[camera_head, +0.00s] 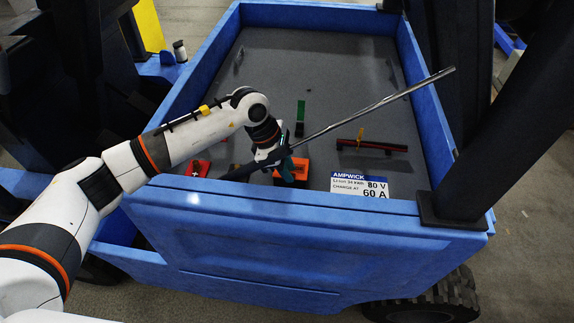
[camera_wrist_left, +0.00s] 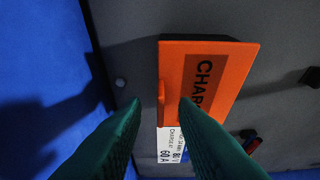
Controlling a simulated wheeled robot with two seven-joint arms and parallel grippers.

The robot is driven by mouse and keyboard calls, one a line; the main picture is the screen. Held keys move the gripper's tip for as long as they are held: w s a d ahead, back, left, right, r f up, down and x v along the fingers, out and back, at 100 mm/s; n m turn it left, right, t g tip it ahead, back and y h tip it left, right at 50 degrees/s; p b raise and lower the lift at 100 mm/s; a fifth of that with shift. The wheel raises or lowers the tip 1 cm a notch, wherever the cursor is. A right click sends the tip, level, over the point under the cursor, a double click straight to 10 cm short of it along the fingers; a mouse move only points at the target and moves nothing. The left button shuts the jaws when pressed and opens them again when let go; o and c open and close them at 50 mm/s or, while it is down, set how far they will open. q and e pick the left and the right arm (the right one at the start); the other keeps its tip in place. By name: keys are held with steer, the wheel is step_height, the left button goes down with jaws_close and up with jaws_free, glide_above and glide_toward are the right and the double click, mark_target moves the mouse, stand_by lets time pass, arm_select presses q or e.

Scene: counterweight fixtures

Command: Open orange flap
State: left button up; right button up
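The orange flap (camera_wrist_left: 225,75) fills the middle of the left wrist view, with a dark label reading "CHAR" partly hidden by a finger. A small orange lip (camera_wrist_left: 162,98) stands on its left edge. The green fingertips of my left gripper (camera_wrist_left: 163,106) are apart, one on each side of the lip's lower end; I cannot tell whether they touch it. In the head view the flap (camera_head: 301,166) is partly hidden by my left gripper (camera_head: 287,172). I cannot tell whether the flap is fully shut. My right gripper is not in view.
A long silver rod (camera_head: 375,105) slants across the blue-walled bay (camera_head: 280,15), passing close to my left wrist. A red part (camera_head: 200,168), a green part (camera_head: 301,112), a dark red bar (camera_head: 372,146) and a white label (camera_head: 359,187) lie around. A dark pillar (camera_head: 500,130) stands right.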

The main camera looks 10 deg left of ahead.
arm_select(q)
jaws_close()
stand_by(1.5)
